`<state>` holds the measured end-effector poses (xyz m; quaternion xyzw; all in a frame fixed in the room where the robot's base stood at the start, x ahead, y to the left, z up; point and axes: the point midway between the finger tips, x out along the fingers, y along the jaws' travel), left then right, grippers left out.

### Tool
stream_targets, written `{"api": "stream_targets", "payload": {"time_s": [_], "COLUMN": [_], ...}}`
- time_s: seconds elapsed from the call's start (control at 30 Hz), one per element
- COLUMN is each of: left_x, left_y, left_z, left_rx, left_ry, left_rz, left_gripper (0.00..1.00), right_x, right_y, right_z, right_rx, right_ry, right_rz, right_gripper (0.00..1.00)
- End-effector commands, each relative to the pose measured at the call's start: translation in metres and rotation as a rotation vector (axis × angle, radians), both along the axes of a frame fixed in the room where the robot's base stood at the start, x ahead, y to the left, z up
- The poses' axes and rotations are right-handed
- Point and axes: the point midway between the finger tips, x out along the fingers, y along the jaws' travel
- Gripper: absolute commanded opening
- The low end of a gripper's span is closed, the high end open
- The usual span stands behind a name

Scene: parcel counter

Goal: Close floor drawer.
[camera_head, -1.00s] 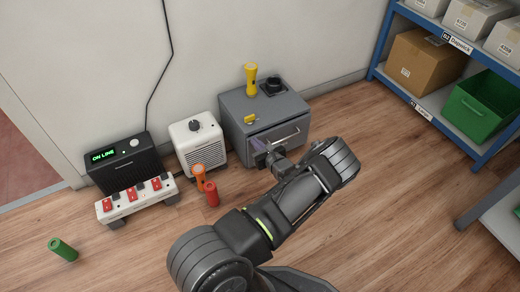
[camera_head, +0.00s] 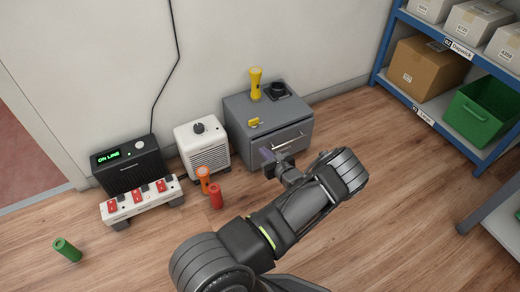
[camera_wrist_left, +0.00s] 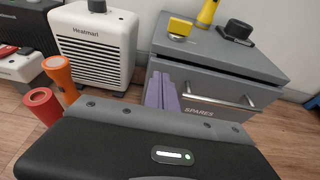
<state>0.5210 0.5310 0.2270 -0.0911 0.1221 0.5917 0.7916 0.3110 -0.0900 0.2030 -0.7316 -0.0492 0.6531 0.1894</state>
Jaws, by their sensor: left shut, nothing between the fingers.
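The grey floor cabinet (camera_head: 237,108) stands against the wall. Its drawer front (camera_head: 264,139) has a metal bar handle (camera_wrist_left: 227,101) and the word SPARES in the left wrist view. My left gripper (camera_head: 267,153) is shut and empty, low in front of the drawer. Its purple fingers (camera_wrist_left: 161,92) point at the left part of the drawer front, left of the handle. Whether they touch it is unclear. My right gripper is not in view.
On the cabinet stand a yellow flashlight (camera_head: 256,84), a yellow piece (camera_head: 255,122) and a dark device (camera_head: 278,91). Left are a white heater (camera_head: 201,145), an orange flashlight (camera_head: 204,179), a red cylinder (camera_head: 215,196) and a power strip (camera_head: 140,202). Shelves (camera_head: 437,112) stand right; floor between is clear.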

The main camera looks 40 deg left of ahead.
Motion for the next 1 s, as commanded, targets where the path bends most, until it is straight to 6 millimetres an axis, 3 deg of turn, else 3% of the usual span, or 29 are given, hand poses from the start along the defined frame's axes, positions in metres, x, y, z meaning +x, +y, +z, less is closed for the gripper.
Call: {"api": "stream_targets", "payload": {"time_s": [0.2, 0.4, 0.6, 1.0], "left_x": [-0.014, -0.024, -0.028, -0.028], "left_y": [-0.049, -0.081, -0.092, -0.092], "left_z": [0.02, 0.028, 0.029, 0.029], "left_rx": [-0.002, -0.003, -0.002, -0.003], "left_ry": [0.002, 0.001, 0.002, 0.002], "left_rz": [-0.003, -0.001, 0.001, 0.001], "left_gripper": [0.0, 0.0, 0.0, 0.0], "right_x": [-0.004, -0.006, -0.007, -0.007], "right_y": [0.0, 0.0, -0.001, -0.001], "right_z": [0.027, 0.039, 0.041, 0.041], "right_rx": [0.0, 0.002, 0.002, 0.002], "right_ry": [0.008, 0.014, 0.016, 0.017], "right_rz": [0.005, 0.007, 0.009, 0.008], "right_gripper": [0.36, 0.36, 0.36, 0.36]}}
